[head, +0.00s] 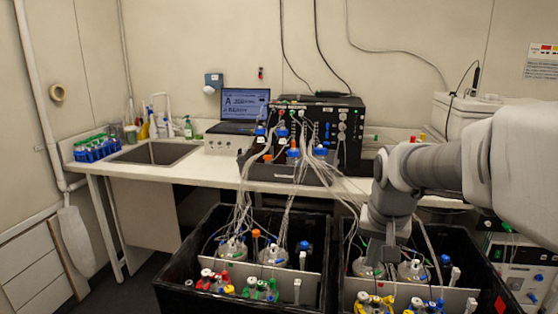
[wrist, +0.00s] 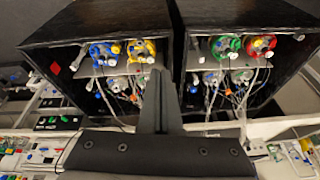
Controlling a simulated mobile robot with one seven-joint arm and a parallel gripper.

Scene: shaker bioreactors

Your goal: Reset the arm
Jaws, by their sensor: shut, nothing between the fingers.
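My arm reaches in from the right in the head view. My gripper (head: 377,258) hangs pointing down over the right black box (head: 345,262), in front of the bioreactor vessels there. In the wrist view my gripper (wrist: 157,75) shows as two dark fingers pressed together, with nothing held between them. The gripper hides part of a vessel behind it in the head view. I cannot tell how far the fingertips are above the vessels.
The left black box (head: 187,250) holds vessels with coloured caps (head: 215,283). Tubes run from both boxes to a black control unit (head: 337,130) on the bench. A laptop (head: 243,107), a sink (head: 155,153) and a blue bottle rack (head: 95,148) stand along the bench.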

